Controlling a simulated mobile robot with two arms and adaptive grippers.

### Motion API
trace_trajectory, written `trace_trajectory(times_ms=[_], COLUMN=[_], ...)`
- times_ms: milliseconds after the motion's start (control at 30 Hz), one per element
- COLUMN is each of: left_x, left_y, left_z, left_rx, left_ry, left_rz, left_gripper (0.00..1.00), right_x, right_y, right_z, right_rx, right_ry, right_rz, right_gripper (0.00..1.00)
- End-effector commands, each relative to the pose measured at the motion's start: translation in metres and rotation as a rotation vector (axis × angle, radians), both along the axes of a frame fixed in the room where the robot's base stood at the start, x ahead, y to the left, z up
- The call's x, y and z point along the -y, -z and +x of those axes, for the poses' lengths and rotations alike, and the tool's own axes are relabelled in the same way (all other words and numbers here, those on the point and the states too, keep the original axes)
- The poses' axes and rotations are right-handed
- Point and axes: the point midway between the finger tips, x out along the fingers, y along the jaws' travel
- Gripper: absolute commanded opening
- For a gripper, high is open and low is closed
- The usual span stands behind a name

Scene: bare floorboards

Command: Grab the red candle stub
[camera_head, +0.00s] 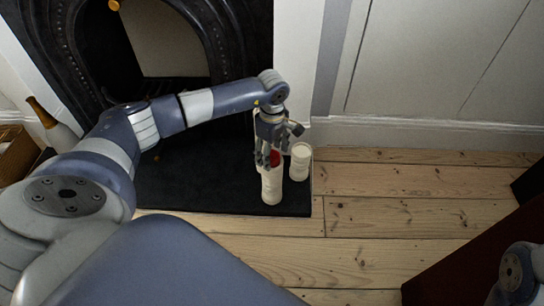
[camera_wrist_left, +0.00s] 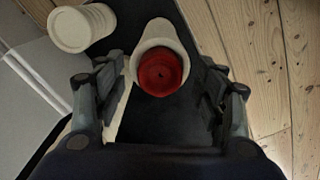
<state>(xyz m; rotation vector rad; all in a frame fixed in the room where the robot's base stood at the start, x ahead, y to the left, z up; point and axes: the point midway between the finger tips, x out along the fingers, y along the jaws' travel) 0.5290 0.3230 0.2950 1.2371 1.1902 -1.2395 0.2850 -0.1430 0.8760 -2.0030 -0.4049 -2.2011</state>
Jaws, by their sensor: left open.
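The red candle stub (camera_head: 275,158) shows as a small red patch in the head view, partly hidden by my left gripper. In the left wrist view the stub (camera_wrist_left: 160,72) is a dark red disc with a small dark spot in its middle. It appears to sit on top of a white pillar (camera_head: 271,187), whose pale side (camera_wrist_left: 158,30) shows behind it. My left gripper (camera_head: 267,158) points down over the stub and is open. In the left wrist view its fingers stand apart on either side of the stub, with visible gaps. My right gripper is not in view.
A second white pillar (camera_head: 300,162) stands close beside, and also shows in the left wrist view (camera_wrist_left: 76,27). Both stand on the black hearth slab (camera_head: 200,188) by the dark fireplace. Bare floorboards (camera_head: 390,215) lie to the right. A bottle (camera_head: 50,126) stands at left.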

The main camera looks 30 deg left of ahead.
Motion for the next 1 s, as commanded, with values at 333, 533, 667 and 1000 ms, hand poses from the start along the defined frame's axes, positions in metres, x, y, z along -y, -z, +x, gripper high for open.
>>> trace_trajectory(times_ms=[333, 533, 667, 1000], left_x=[-0.0003, -0.0003, -0.0004, -0.0006], left_y=[0.0052, 0.0052, 0.0051, 0.0002], left_z=[0.0002, 0.0002, 0.0002, 0.0003], left_rx=[0.001, 0.000, 0.000, 0.001], left_ry=[0.000, -0.001, -0.001, -0.001], left_rz=[0.000, 0.001, 0.001, 0.001], left_gripper=[0.62, 0.17, 0.17, 0.16], right_x=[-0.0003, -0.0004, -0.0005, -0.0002], right_y=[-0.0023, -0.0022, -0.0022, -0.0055], right_z=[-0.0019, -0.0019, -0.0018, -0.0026], right_rx=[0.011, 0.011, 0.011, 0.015], right_ry=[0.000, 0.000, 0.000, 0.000], right_rz=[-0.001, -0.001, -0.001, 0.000], right_gripper=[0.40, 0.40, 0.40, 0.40])
